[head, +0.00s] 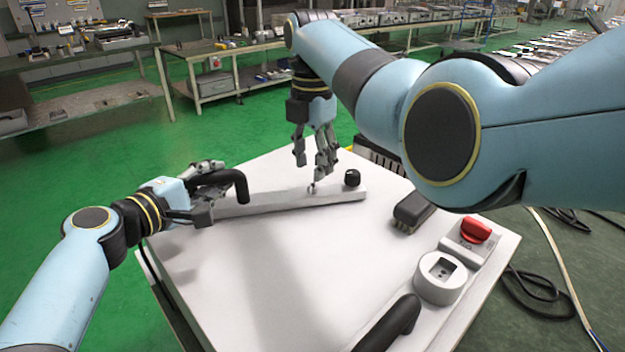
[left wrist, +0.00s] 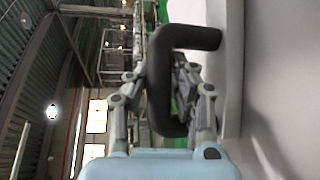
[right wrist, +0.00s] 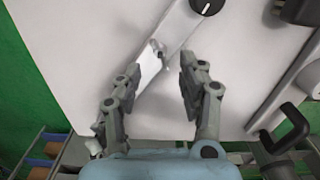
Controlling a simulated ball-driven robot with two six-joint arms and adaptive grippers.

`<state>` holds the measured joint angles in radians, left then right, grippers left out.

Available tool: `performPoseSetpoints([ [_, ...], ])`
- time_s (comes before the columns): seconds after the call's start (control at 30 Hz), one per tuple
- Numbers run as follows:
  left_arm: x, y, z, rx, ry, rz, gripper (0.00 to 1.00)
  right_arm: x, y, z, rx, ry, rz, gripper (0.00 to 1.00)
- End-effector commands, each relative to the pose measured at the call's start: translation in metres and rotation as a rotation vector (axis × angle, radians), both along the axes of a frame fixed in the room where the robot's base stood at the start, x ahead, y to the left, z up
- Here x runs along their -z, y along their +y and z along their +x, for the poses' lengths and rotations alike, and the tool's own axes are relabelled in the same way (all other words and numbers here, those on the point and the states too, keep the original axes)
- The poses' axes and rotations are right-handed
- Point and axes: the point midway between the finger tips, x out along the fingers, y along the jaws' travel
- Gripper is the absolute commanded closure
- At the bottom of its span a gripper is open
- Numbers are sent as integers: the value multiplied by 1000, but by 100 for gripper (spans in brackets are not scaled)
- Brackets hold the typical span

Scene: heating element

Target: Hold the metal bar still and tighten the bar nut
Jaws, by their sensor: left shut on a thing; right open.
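The metal bar (head: 285,203) is a long pale bar lying on the white table, with a black handle (head: 241,185) at its left end. My left gripper (head: 213,188) is shut on that handle; the left wrist view shows its fingers on both sides of the black handle (left wrist: 160,85). The bar nut (head: 312,188) is a small metal piece on the bar, also seen in the right wrist view as the nut (right wrist: 157,48). My right gripper (head: 314,168) points down over the nut. It is open, its fingers apart, with the nut just beyond the fingertips.
A black knob (head: 352,177) stands at the bar's right end. A black brush-like block (head: 413,210), a red switch (head: 475,231), a white socket (head: 440,277) and another black handle (head: 392,325) are on the right of the white table (head: 270,290). The front of the table is clear.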

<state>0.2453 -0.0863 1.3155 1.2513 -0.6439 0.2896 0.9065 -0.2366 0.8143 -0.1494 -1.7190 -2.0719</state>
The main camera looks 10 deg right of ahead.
Motion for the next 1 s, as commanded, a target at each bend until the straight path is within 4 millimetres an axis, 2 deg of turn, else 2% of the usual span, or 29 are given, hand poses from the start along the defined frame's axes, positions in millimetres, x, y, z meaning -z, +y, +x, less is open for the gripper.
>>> performPoseSetpoints([
  [0.1, 1, 0, 0, 0, 2, -1, 100, 22, -1, -1, 1, 4, 0, 59],
  [0.27, 1, 0, 0, 0, 2, -1, 100, 41, -1, 0, 1, 1, -1, 59],
  [0.63, 1, 0, 0, 0, 2, -1, 100, 47, -1, 0, 1, -1, 0, 59],
  [0.93, 1, 0, 0, 0, 3, 0, 100, 47, -1, 0, 1, -1, 0, 98],
  [1.0, 1, 0, 0, 0, 3, 0, 100, 47, 0, 0, 1, -1, 1, 100],
])
